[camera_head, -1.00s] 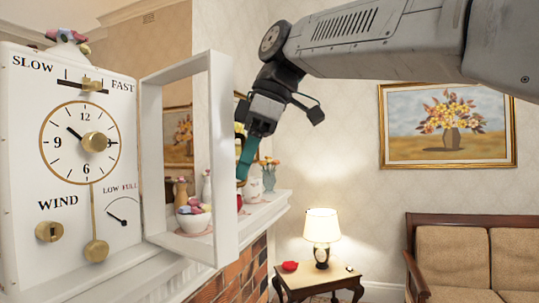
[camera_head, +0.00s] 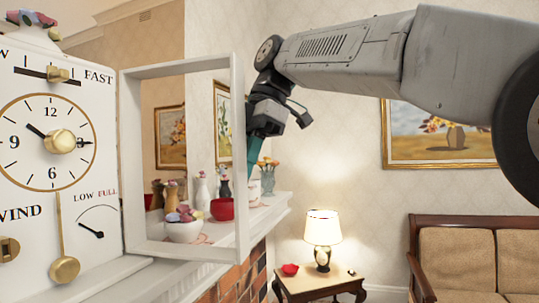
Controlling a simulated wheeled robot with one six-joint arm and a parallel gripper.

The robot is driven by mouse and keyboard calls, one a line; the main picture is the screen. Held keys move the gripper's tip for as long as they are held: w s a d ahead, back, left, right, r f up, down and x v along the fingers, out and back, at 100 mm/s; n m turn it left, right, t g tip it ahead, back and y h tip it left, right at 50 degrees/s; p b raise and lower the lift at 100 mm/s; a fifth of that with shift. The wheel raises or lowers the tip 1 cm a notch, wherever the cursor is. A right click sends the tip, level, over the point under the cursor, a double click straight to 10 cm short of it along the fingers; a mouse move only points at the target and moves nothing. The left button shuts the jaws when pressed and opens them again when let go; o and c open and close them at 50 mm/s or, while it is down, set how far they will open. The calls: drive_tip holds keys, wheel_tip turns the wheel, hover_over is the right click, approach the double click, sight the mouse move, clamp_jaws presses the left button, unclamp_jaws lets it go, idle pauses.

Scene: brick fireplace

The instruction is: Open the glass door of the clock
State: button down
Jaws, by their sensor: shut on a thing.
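The white clock (camera_head: 98,118) stands at the left, with its dial, brass knobs and pendulum facing me. Its glass door (camera_head: 185,254), a white frame around a clear pane, stands open at the clock's right side, and things behind show through it. My gripper (camera_head: 254,152) is at the free right edge of the door frame, with teal fingers pointing down. It is shut on the glass door at this edge. The frame hides part of the fingers, so the exact grip point is not visible.
Behind the door, the mantel shelf (camera_head: 270,212) over the bricks holds a white bowl (camera_head: 184,231), a red bowl (camera_head: 222,209) and several vases. A side table (camera_head: 318,280) with a lit lamp (camera_head: 322,228) and a sofa (camera_head: 480,255) stand at the right.

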drive_tip(key=shift+a+f, duration=0.15)
drive_tip(key=shift+a, duration=0.1)
drive_tip(key=c, duration=1.5)
unclamp_jaws()
drive_tip(key=shift+s+a, duration=0.1)
drive_tip(key=shift+a, duration=0.1)
drive_tip(key=shift+d, duration=0.25)
